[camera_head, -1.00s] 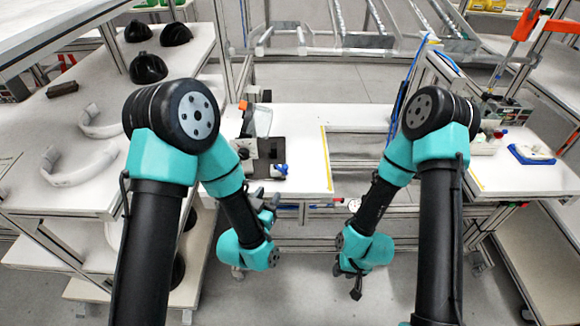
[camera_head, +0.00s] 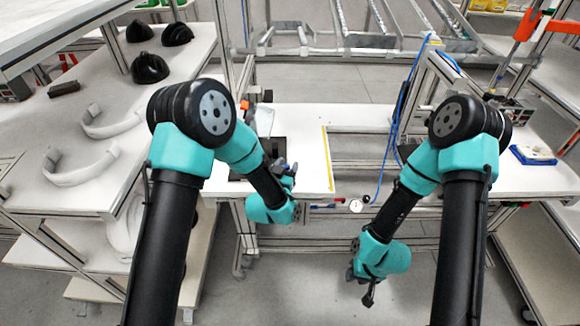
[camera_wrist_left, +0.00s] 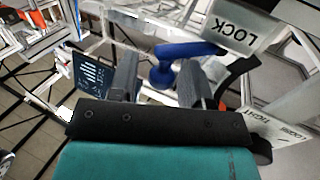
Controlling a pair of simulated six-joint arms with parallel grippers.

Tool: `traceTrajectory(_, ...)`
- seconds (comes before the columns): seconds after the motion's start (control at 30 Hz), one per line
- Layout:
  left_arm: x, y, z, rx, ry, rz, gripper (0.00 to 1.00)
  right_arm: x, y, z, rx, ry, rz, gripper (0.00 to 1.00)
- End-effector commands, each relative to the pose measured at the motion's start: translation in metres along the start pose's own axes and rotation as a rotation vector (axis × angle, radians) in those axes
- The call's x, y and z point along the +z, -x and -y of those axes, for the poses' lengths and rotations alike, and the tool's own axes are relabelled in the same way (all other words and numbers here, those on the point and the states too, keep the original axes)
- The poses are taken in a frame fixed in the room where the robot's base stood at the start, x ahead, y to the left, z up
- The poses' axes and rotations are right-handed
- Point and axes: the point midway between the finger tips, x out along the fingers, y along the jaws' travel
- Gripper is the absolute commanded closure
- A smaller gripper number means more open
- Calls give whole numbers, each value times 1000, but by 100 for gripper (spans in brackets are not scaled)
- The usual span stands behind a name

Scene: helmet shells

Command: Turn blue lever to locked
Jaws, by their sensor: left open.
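The blue lever (camera_wrist_left: 172,62) shows between the two fingers of my left gripper (camera_wrist_left: 158,80) in the left wrist view. The fingers are apart, with the lever in the gap between their tips; I cannot tell whether either touches it. A white "LOCK" label (camera_wrist_left: 238,30) is right of the lever, and another label reading "TIGHT" and "LOOSE" (camera_wrist_left: 275,128) is lower right. In the head view my left gripper (camera_head: 284,174) is at the front of the dark fixture (camera_head: 276,150), which my arm partly hides. My right gripper (camera_head: 364,290) hangs low, away from the tables; its fingers are unclear.
The white table (camera_head: 312,150) with a yellow strip carries the fixture. Black helmet shells (camera_head: 150,67) and white curved parts (camera_head: 80,168) lie on the left shelf. A blue-edged tray (camera_head: 532,154) sits on the right table. Open floor lies between the tables.

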Motion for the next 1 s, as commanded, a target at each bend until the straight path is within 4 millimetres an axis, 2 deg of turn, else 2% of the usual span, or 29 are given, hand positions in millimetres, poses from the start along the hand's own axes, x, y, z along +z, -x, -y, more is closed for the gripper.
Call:
traceTrajectory(0.2,0,0,0,0,0,0,56,0,0,0,0,0,0,64)
traceTrajectory(0.67,0,0,0,0,0,0,100,0,0,0,0,0,0,64)
traceTrajectory(1.0,0,-4,-1,-65,0,-2,100,0,0,0,0,0,0,64)
